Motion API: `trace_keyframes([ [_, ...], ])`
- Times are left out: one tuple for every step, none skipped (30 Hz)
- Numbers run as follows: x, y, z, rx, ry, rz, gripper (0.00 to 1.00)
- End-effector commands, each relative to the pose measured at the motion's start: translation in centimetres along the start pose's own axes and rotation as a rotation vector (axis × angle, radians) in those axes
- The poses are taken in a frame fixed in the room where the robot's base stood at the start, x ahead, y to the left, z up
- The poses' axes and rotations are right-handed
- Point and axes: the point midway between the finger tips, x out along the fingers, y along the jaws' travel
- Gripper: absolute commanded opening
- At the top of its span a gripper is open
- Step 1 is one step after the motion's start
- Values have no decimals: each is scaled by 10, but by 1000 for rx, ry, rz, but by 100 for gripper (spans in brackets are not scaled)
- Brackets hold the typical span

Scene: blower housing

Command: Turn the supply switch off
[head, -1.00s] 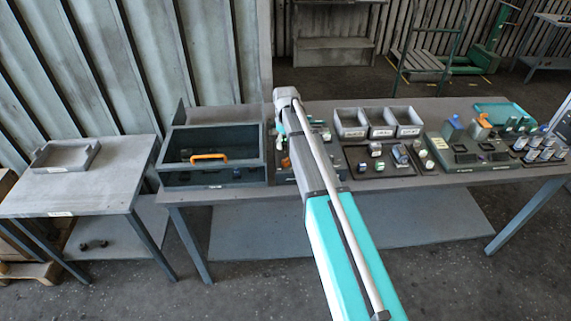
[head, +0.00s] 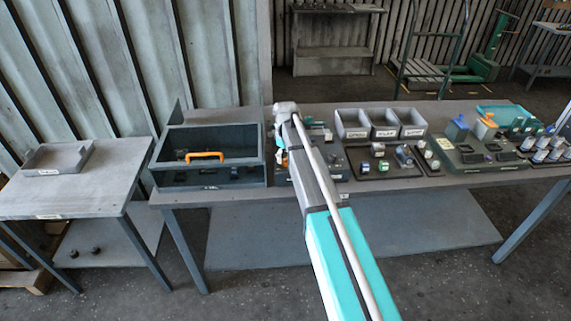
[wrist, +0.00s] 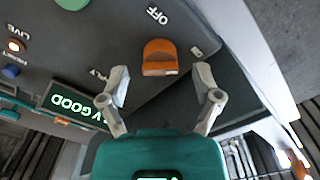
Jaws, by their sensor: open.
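The supply switch shows in the wrist view as an orange knob (wrist: 159,57) on a dark grey panel (wrist: 110,45). A white "OFF" label is printed above it, upside down or tilted in the picture, and a partly hidden label ending in "PLY" lies to its left. My gripper (wrist: 163,80) is open, with its two fingers below and to either side of the knob, apart from it. In the head view my arm hides much of the panel, and my gripper cannot be made out there.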

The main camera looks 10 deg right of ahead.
Motion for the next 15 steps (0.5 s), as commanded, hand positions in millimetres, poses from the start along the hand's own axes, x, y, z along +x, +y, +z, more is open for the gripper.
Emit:
trace_keyframes([
  [7,0,0,0,0,0,82],
  [8,0,0,0,0,0,82],
  [10,0,0,0,0,0,82],
  [12,0,0,0,0,0,82],
  [13,0,0,0,0,0,82],
  [14,0,0,0,0,0,82],
  [14,0,0,0,0,0,82],
  [15,0,0,0,0,0,82],
  [16,0,0,0,0,0,82],
  [16,0,0,0,0,0,82],
  [16,0,0,0,0,0,82],
  [16,0,0,0,0,0,82],
  [16,0,0,0,0,0,82],
  [16,0,0,0,0,0,82],
  [16,0,0,0,0,0,82],
])
